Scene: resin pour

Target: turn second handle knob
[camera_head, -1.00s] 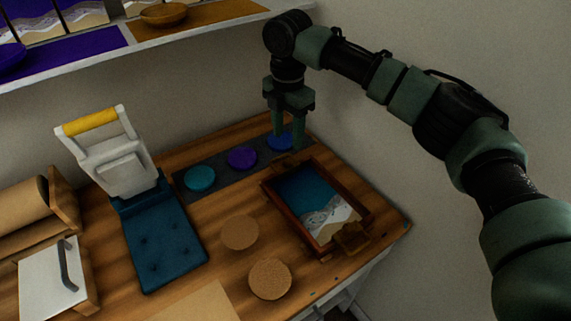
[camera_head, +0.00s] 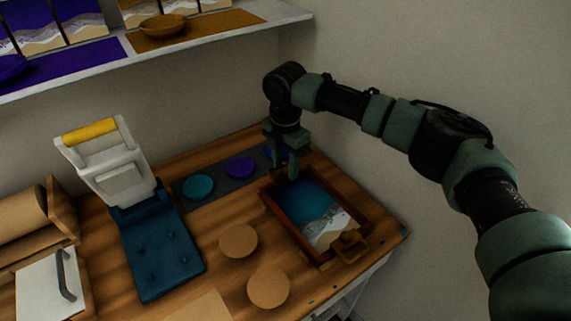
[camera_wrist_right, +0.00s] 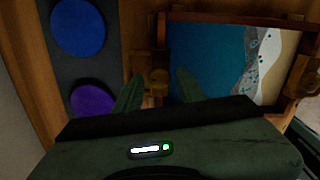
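A wooden tray (camera_head: 321,257) with a blue, white and sand picture inside stands at the right of the bench. Its near brass-brown handle (camera_head: 349,246) shows at the front end. Its far handle is mostly hidden behind my right gripper (camera_head: 285,172) in the head view. In the right wrist view, that handle's round knob (camera_wrist_right: 158,78) shows between the two fingers of my right gripper (camera_wrist_right: 158,88). The fingers are apart, one on each side of the knob, with gaps visible; contact cannot be told. My left gripper is not in view.
A dark strip with teal (camera_head: 198,187), purple (camera_head: 240,167) and blue (camera_wrist_right: 79,27) discs lies beside the tray. Two cork discs (camera_head: 238,241) lie left of it. A press with a yellow handle (camera_head: 89,131) stands further left. A shelf (camera_head: 230,31) hangs above.

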